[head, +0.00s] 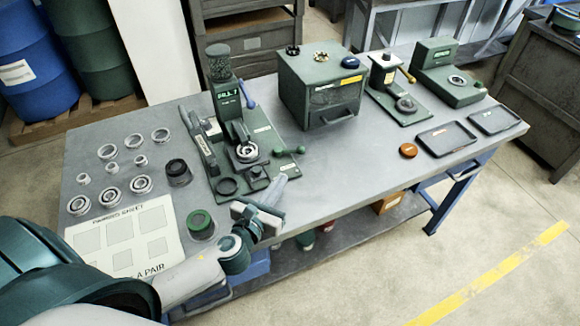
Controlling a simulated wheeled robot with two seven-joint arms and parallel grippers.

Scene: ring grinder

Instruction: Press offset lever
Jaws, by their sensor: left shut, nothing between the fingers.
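The ring grinder (226,100) is a dark green machine with a grey hopper and a lit display, on a green base plate towards the left half of the table. A lever with a blue handle (246,94) sticks up at its right side. A bar with green knobs (289,151) lies low at the base plate's right edge. I cannot tell which of these is the offset lever. My left gripper (279,184) is shut and empty, just in front of the base plate's front right corner, below the green knobs. My right gripper is out of view.
Metal rings (133,141) and a printed sheet (124,238) lie at the left. Black (178,172) and green-topped cups (201,224) stand near my left arm. A green box with a drawer (318,88) stands right of the grinder. Free table lies in front of it.

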